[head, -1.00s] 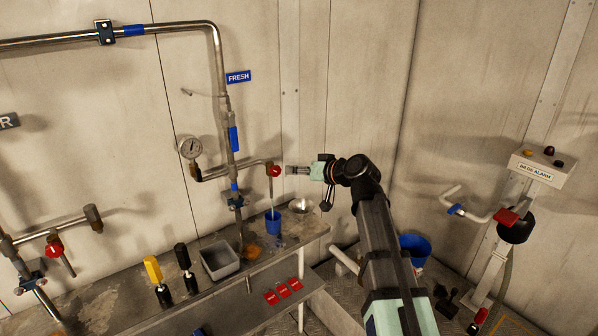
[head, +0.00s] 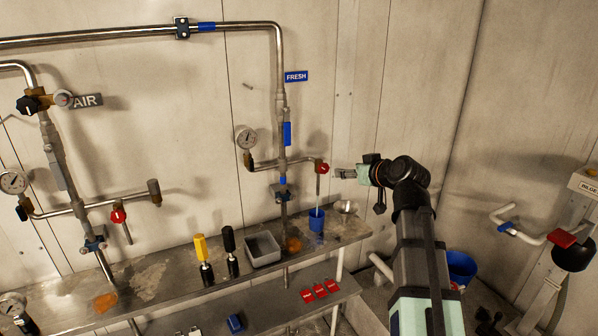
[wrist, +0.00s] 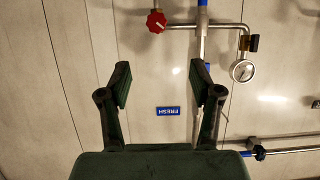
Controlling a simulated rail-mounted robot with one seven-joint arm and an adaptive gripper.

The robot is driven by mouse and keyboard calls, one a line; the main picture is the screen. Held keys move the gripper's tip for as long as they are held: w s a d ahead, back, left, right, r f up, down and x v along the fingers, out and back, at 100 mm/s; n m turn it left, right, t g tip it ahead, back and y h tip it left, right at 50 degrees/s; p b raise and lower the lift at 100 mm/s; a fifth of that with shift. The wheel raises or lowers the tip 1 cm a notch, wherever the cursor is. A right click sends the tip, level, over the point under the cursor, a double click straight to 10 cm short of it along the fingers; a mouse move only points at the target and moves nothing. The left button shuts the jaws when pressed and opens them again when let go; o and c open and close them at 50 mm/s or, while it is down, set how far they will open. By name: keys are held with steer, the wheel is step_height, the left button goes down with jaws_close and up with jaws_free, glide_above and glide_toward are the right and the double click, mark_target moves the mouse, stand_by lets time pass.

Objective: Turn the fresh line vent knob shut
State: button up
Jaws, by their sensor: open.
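The red knob (head: 322,168) sits at the right end of the short branch of the fresh line, below the blue FRESH label (head: 296,76). A thin spout hangs below it, over a blue cup (head: 316,220); a thin pale line shows above the cup. In the wrist view, which is upside down, the red knob (wrist: 156,22) is at the top, beyond my fingertips. My gripper (head: 345,173) is just right of the knob in the head view, at about its height, with a small gap. It is open and empty; both fingers (wrist: 160,85) show in the wrist view.
A pressure gauge (head: 246,138) is at the branch's left end. A similar red knob (head: 118,216) is on the AIR line at left. Below, the shelf (head: 140,285) holds a grey tray (head: 262,249), a yellow-handled tool (head: 201,250), a black-handled tool (head: 229,245) and a metal bowl (head: 346,207).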

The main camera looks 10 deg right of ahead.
mark_target(325, 168)
steer(key=p+x, duration=0.1)
steer(key=x, duration=0.4)
steer(key=p+x, duration=0.1)
steer(key=x, duration=0.5)
steer(key=p+x, duration=0.1)
steer(key=x, duration=0.5)
steer(key=shift+w+d, duration=0.1)
steer(key=shift+d, duration=0.2)
steer(key=c, duration=1.2)
steer(key=shift+o, duration=0.2)
